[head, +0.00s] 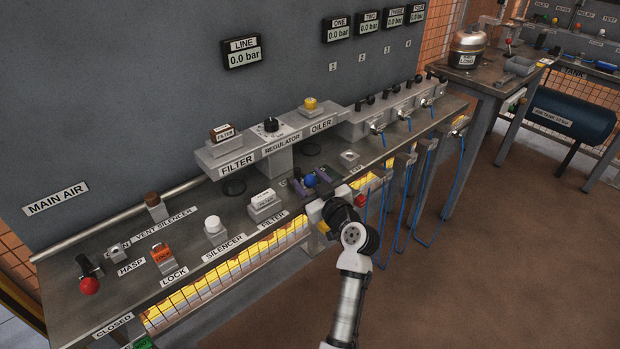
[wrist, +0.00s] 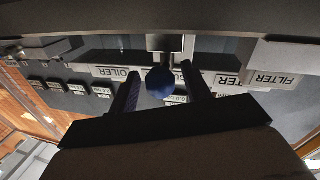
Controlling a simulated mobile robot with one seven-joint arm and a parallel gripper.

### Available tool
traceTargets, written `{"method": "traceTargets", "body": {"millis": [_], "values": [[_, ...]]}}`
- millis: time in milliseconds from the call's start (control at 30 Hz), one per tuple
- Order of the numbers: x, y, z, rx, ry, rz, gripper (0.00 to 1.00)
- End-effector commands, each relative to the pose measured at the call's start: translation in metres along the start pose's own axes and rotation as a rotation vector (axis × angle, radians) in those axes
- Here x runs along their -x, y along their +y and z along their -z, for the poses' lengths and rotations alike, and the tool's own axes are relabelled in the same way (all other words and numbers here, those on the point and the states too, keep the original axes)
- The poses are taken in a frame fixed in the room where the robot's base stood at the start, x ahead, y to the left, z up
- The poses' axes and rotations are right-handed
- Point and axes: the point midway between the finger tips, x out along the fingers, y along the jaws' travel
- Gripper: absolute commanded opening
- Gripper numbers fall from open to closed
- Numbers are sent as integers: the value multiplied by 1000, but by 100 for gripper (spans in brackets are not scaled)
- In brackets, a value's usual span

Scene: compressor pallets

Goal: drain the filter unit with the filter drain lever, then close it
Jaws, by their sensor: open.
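The filter unit (head: 237,160) is the grey block above the FILTER label on the wall-side shelf. A blue ball knob (head: 309,181) sits below the regulator and oiler; its own label is not readable, so I cannot tell for sure that it is the filter drain lever. My gripper (head: 305,187) is open at the knob. In the wrist view the two dark fingers (wrist: 162,98) stand on either side of the blue knob (wrist: 160,82), with gaps visible. The lever's stem and base are mostly hidden in the head view.
A white block labelled FILTER (head: 264,199), a white silencer (head: 214,227) and an orange lock (head: 163,254) stand on the bench left of my gripper. A red-knobbed main air lever (head: 89,285) is far left. The LINE display (head: 243,52) reads 0.0 bar. Blue hoses (head: 461,190) hang right.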

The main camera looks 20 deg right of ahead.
Motion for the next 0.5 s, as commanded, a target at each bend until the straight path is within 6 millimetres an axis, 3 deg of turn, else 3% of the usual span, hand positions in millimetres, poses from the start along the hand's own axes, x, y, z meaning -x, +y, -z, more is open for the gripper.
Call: {"method": "traceTargets", "body": {"millis": [267,500], "values": [[-2,0,0,0,0,1,48],[-2,0,0,0,0,1,19]]}}
